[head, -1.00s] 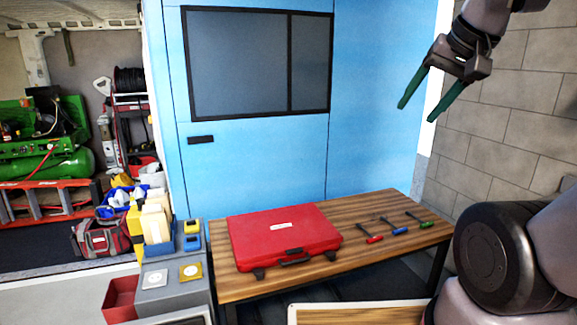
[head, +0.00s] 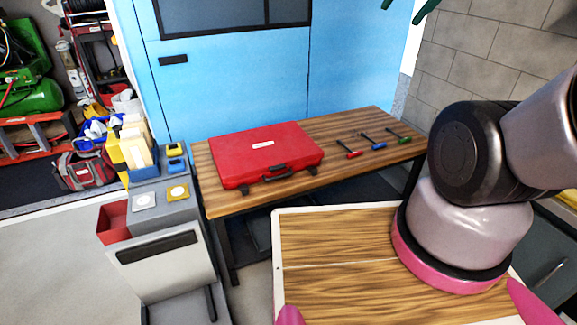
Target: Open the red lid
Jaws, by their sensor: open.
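The red case with its red lid (head: 262,147) lies closed on the wooden table (head: 345,128). Its dark handle (head: 289,172) and two dark latches face me along the front edge. Only the green fingertips of my gripper (head: 408,8) show at the top edge of the head view, high above and to the right of the case. They are spread apart with nothing visible between them. The rest of the gripper is out of view.
Three small brushes with red (head: 354,155), blue (head: 379,146) and green (head: 404,140) ends lie right of the case. A grey cabinet (head: 160,250) with a red bin (head: 113,224) stands left. Blue van panels rise behind the table.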

